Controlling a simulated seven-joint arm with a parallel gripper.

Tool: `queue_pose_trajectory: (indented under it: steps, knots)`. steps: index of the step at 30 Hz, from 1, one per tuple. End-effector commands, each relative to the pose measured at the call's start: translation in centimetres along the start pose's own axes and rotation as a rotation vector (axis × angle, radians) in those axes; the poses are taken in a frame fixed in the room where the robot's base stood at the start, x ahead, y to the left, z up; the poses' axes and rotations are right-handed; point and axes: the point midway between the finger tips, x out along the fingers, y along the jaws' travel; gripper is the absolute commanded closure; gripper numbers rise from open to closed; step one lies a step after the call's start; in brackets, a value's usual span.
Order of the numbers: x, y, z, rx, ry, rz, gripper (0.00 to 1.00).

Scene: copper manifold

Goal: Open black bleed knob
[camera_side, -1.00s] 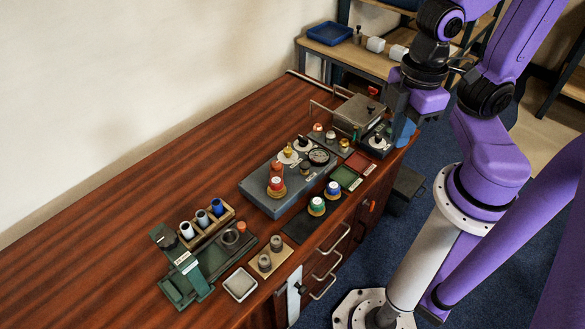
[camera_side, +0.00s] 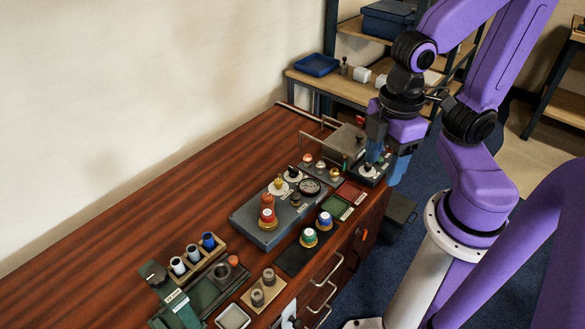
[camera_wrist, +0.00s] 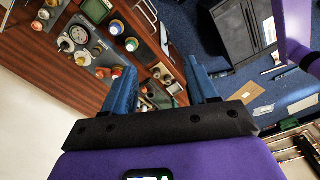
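One black knob (camera_side: 292,171) stands on a white disc at the back of the grey manifold block (camera_side: 243,222). Another black-topped knob (camera_side: 367,168) is on a small dark panel at the bench's right end. I cannot read which is labelled bleed. My gripper (camera_side: 388,160), with blue fingers, points down at this right-hand panel, its near finger overlapping the panel's edge in the picture. Nothing is held.
A grey box with a wire handle (camera_side: 345,139) stands behind the panel. A gauge (camera_side: 311,187), a red knob (camera_side: 267,216), and green (camera_side: 309,237) and blue (camera_side: 325,220) knobs are to the left. The bench's left rear is clear.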

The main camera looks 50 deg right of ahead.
Motion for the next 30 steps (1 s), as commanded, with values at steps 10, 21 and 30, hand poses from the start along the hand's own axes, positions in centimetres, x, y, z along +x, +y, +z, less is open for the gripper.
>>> queue_pose_trajectory:
  steps: [10, 21, 30]
  knots:
    - [1.7, 9.7, -6.5, -0.143, -0.017, 0.003, 0.34]
    - [6.8, 25.0, -7.0, -0.331, -0.028, -0.003, 0.34]
    - [10.7, 32.9, -3.3, -0.441, -0.030, -0.008, 0.34]
